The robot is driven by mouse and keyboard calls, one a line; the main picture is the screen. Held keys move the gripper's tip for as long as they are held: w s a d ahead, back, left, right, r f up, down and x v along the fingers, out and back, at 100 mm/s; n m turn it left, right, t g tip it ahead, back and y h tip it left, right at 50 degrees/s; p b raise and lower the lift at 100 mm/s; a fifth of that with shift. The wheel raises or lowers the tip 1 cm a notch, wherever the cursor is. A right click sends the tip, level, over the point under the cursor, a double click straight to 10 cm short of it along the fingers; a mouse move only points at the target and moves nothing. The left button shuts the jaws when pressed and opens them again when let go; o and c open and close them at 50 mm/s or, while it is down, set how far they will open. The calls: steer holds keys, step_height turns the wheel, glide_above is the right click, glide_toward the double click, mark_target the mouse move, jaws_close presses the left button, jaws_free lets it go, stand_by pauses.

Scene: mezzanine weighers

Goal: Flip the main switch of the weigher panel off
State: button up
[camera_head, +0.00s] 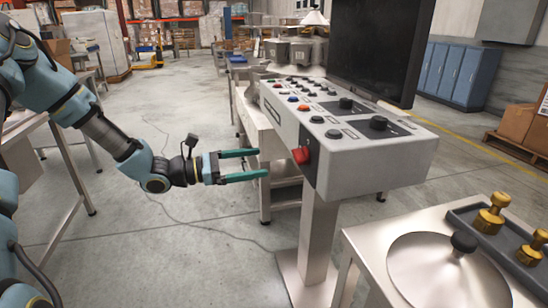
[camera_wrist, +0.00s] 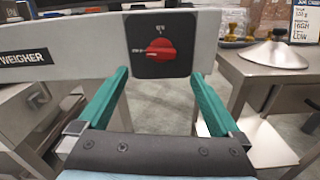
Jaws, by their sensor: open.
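The weigher panel (camera_head: 375,165) is a grey console on a metal post, with buttons and knobs on its sloped top. Its red main switch (camera_head: 301,155) sits on a black plate on the panel's side. In the wrist view the red switch (camera_wrist: 161,49) is ahead, its handle lying roughly level. My gripper (camera_head: 263,163) is open and empty, with green fingers pointing at the panel. In the wrist view the gripper (camera_wrist: 160,75) has one finger on each side below the switch. The fingers look apart from the switch.
A steel table (camera_head: 350,238) with a round lid (camera_head: 440,270) and brass weights (camera_head: 490,215) stands at the right front. A dark monitor (camera_head: 375,45) rises behind the panel. The floor left of the panel (camera_head: 200,240) is clear apart from a thin cable.

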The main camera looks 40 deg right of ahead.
mark_target(294, 158)
steer(key=p+x, duration=0.2)
steer(key=x, duration=0.8)
steer(key=shift+s+d, duration=0.15)
steer(key=c, duration=1.3)
steer(key=shift+r+n+p, duration=0.15)
steer(key=shift+n+p, duration=0.15)
steer(key=shift+p, duration=0.15)
steer(key=shift+n+p, duration=0.3)
steer(key=shift+n, duration=0.1)
